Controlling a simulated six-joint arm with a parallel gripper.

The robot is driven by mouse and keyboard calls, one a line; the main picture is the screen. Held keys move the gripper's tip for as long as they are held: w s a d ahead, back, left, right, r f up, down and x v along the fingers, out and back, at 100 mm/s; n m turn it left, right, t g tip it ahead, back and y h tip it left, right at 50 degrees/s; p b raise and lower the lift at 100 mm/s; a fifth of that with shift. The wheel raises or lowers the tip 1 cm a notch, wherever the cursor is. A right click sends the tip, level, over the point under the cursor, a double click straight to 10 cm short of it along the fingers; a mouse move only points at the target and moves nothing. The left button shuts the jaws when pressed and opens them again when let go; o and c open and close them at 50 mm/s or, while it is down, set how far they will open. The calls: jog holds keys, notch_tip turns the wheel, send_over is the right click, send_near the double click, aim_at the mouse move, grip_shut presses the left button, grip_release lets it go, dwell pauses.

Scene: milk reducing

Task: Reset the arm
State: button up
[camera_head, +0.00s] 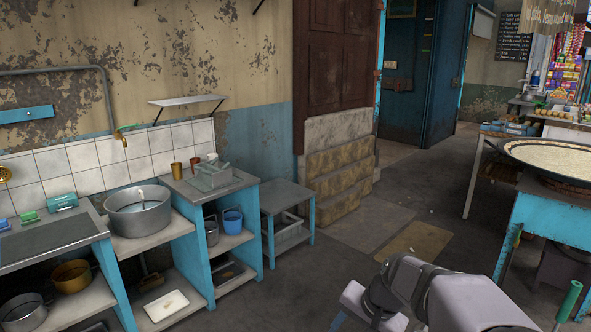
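My arm (435,295) rises from the bottom right edge of the picture, its pale grey links bent at a dark joint. The arm's end is cut off by the bottom edge, so my gripper is not in view. I cannot tell whether it holds anything. A wide pan of pale milk (560,154) sits on a blue stand (556,218) at the right, apart from the visible arm links.
A green-handled tool (568,301) stands close to the right of my arm. Blue-framed counters (189,240) with a metal pot (140,212) line the left wall. A low grey table (287,196) stands beside them.

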jog(key=s+d+f+n+g+h+p, duration=0.1)
jog(key=s+n+p, duration=0.2)
jog(key=s, duration=0.7)
jog(key=s+d+n+g+h+p, duration=0.1)
jog(key=s+d+n+g+p, duration=0.1)
jog(key=s, duration=0.9)
jog(key=shift+f+n+h+p, duration=0.4)
jog(key=shift+n+p, duration=0.5)
jog(key=shift+p, duration=0.1)
